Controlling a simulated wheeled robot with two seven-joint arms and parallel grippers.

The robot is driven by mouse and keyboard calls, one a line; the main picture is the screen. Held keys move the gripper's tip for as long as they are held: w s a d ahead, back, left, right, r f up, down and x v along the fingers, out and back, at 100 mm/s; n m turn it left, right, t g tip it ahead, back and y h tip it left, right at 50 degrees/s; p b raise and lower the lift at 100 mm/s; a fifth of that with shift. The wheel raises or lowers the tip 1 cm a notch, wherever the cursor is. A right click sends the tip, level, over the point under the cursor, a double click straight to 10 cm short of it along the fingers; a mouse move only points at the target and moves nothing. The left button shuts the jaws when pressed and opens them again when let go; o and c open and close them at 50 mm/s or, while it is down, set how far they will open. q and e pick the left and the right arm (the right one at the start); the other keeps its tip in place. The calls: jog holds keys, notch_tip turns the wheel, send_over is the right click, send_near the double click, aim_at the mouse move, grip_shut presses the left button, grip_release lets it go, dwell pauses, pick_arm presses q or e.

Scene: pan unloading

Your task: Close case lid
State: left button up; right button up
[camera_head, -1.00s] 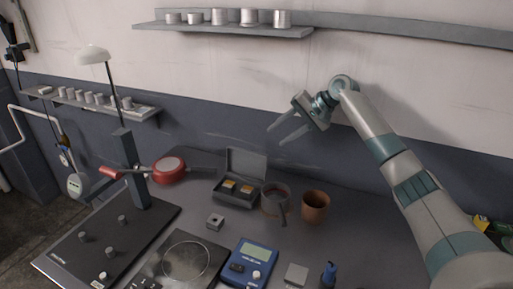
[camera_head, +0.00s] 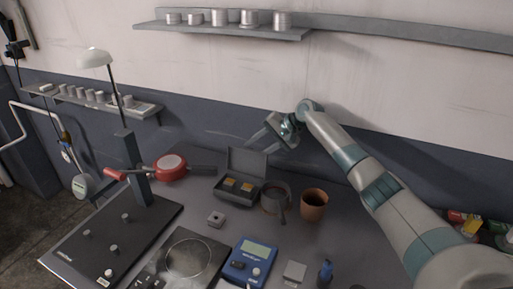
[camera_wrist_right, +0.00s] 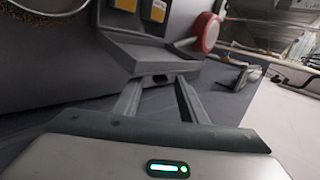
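The dark grey case (camera_head: 222,192) stands on the table toward the back, and its lid (camera_head: 248,162) is raised upright at the rear. Two gold-coloured blocks (camera_head: 229,184) sit inside the case. My right gripper (camera_head: 236,147) is open and empty, just above and behind the lid near the wall. In the right wrist view, its two spread fingers (camera_wrist_right: 158,88) point toward the lid (camera_wrist_right: 150,58), with the gold blocks (camera_wrist_right: 154,10) beyond. Whether a fingertip touches the lid is unclear. My left gripper is not in view.
A dark mug (camera_head: 275,199) and a brown pot (camera_head: 314,204) stand right of the case. A red pan (camera_head: 171,167) is to its left, its handle toward the case. A small grey block (camera_head: 216,219), a balance (camera_head: 183,262) and a blue meter (camera_head: 250,262) are in front.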

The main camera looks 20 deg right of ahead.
aim_at(249, 151)
grip_shut()
jog(key=s+a+r+n+t+h+p, duration=0.1)
jog(key=p, duration=0.2)
jog(key=s+a+r+n+t+h+p, duration=0.1)
jog(key=s+a+p, duration=0.1)
jog(key=p, duration=0.2)
jog(key=shift+a+h+p, duration=0.1)
jog(key=shift+h+p, duration=0.2)
jog(key=shift+s+a+f+n+t+h+p, duration=0.15)
jog(key=shift+s+a+n+t+h+p, duration=0.35)
jog(key=shift+s+a+t+h+p, duration=0.4)
jog(key=shift+w, duration=0.2)
jog(key=shift+d, duration=0.1)
